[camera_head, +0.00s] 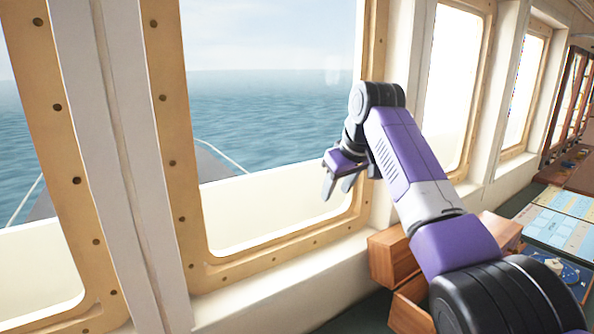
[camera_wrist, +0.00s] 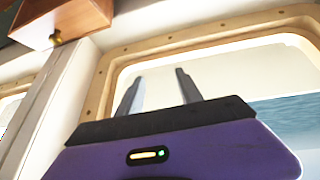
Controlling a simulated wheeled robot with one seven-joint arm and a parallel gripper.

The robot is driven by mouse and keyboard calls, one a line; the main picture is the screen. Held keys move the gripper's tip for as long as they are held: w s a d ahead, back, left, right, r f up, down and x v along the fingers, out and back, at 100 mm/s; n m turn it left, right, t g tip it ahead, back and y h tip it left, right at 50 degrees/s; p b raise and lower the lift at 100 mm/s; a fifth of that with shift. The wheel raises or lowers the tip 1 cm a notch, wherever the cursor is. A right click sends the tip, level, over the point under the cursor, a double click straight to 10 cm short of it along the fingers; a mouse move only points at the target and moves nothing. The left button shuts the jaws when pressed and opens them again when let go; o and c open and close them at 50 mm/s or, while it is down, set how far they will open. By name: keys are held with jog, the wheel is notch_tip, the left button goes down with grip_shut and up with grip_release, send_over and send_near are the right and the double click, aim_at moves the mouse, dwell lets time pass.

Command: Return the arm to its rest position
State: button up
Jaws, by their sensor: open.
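My arm is purple, grey and black and reaches up from the lower right in the head view. My gripper (camera_head: 337,187) hangs at its end in front of the window, fingers pointing down. The two fingers stand apart with nothing between them. In the wrist view the two grey fingers of my gripper (camera_wrist: 159,92) also show apart and empty, against the window. The gripper touches nothing that I can see.
A wooden box (camera_head: 392,258) with an open drawer-like part (camera_head: 410,312) sits below my arm. It shows at the top left in the wrist view (camera_wrist: 62,18). The window frame (camera_head: 172,163) and sill (camera_head: 290,285) are close by. A chart (camera_head: 562,222) lies on the right.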

jog(key=w+a+t, duration=0.2)
jog(key=w+t, duration=0.2)
notch_tip(320, 180, down, 6)
jog(key=m+t+y, duration=0.2)
jog(key=t, duration=0.2)
jog(key=s+d+f+m+t+h+b, duration=0.1)
jog(key=s+d+f+t, duration=0.1)
jog(key=s+f, duration=0.6)
jog(key=s+d+f+m+t+b, duration=0.1)
jog(key=s+d+f+t, duration=0.1)
jog(key=s+f, duration=0.55)
jog(key=s+d+f+g+h+b, duration=0.1)
jog(key=s+d+f, duration=0.1)
jog(key=s, duration=1.5)
jog(key=s+d+f+m+g+h+b, duration=0.1)
jog(key=s+d+f, duration=0.2)
jog(key=s, duration=1.4)
jog(key=s+d+f+m+h+b, duration=0.1)
jog(key=s+d+f, duration=0.1)
jog(key=s, duration=1.6)
jog(key=shift+d+f+g, duration=0.3)
jog(key=shift+d+g, duration=0.1)
jog(key=shift+d, duration=0.35)
